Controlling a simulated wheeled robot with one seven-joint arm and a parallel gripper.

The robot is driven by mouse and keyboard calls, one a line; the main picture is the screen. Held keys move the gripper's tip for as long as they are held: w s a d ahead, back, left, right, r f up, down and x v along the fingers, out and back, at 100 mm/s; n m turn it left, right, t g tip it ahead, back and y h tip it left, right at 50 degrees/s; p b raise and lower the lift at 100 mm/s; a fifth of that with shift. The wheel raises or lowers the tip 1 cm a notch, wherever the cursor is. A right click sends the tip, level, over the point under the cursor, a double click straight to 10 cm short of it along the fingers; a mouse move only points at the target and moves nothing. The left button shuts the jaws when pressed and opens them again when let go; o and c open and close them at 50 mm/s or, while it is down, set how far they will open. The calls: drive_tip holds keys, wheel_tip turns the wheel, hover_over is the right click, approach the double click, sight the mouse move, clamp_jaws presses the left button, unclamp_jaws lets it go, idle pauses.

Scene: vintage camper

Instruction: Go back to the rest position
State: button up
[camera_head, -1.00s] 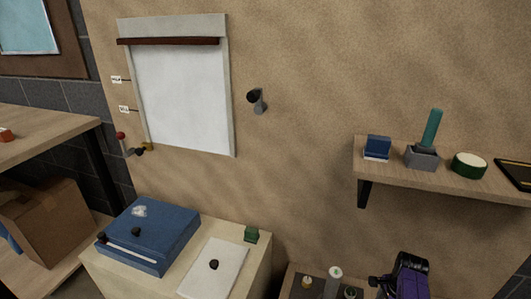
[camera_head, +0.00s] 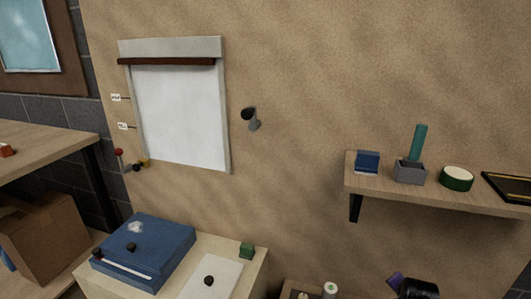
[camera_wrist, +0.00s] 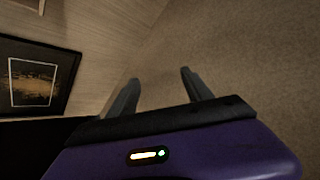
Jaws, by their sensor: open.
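My gripper shows in the wrist view (camera_wrist: 160,92) as two grey fingers spread apart with nothing between them. A bare tan wall lies behind the fingers. In the head view, only a purple and black part of my arm shows at the bottom right edge, below the wall shelf (camera_head: 440,196). The fingers are not clear in that view.
The shelf holds a blue block (camera_head: 367,161), a grey holder (camera_head: 409,173), a green roll (camera_head: 457,178) and a dark frame (camera_head: 508,187). A blue case (camera_head: 150,247) sits on a low cabinet at left. A cardboard box (camera_head: 45,237) is on the left rack.

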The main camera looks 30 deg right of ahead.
drive_tip(key=s+a+r+n+t, duration=0.2)
drive_tip(key=a+r+n+t, duration=0.45)
drive_tip(key=a, duration=0.75)
drive_tip(key=s+a+r+n+t, duration=0.35)
drive_tip(key=a+r+n, duration=0.35)
drive_tip(key=a+r, duration=0.5)
drive_tip(key=s+a+r+n+y, duration=0.2)
drive_tip(key=s+a+r+y, duration=0.15)
drive_tip(key=s+a, duration=0.6)
drive_tip(key=s+a+r+n+y, duration=0.35)
drive_tip(key=s+a, duration=0.25)
drive_tip(key=a, duration=0.7)
wheel_tip(320, 180, up, 14)
drive_tip(key=p, duration=1.3)
drive_tip(key=shift+s+d+f+m+t+p, duration=0.15)
drive_tip(key=shift+s+d+m+t+p, duration=0.05)
drive_tip(key=shift+m+t+p, duration=0.15)
drive_tip(key=shift+s+f, duration=0.1)
